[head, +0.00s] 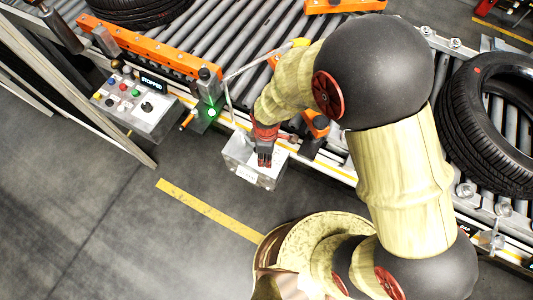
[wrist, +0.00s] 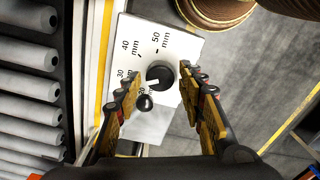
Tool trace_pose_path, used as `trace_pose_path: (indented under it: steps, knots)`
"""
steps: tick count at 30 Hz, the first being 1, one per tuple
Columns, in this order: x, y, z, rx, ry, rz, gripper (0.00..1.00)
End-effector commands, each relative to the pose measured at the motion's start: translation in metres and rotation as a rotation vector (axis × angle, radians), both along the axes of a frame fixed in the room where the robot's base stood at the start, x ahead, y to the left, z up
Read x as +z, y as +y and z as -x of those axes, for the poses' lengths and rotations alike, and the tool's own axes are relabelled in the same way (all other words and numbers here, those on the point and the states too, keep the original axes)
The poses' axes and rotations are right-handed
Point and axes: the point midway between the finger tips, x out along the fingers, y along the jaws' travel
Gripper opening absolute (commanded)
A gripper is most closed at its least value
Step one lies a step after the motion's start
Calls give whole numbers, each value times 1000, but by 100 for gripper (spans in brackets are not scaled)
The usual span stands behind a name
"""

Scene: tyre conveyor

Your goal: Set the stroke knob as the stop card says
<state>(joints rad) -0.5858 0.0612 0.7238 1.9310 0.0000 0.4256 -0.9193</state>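The stroke knob (wrist: 161,76) is a round black knob with a white mark, on a pale panel (wrist: 178,47) in the wrist view. Its mark points to the lower left. The panel reads 50 mm, 40 mm and 30 mm; lower lettering is partly hidden by a finger. My gripper (wrist: 160,74) is open, with one finger on each side of the knob; I cannot tell whether either touches it. A smaller black ball (wrist: 144,102) lies just below the knob. In the head view my gripper (head: 264,160) is over the grey box (head: 240,158), hiding the knob. I cannot make out a stop card.
A roller conveyor (head: 215,35) with orange rails runs behind the box. A control panel (head: 137,107) at left has coloured buttons and a display reading STOPPED. A green light (head: 211,113) glows beside it. A tyre (head: 490,125) lies at right.

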Motion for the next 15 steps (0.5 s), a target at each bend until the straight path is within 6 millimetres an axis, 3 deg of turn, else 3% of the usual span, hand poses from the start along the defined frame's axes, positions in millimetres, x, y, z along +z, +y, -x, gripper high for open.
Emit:
trace_pose_path:
  steps: [15]
  knots:
    - [0,0,0,0,0,0,8]
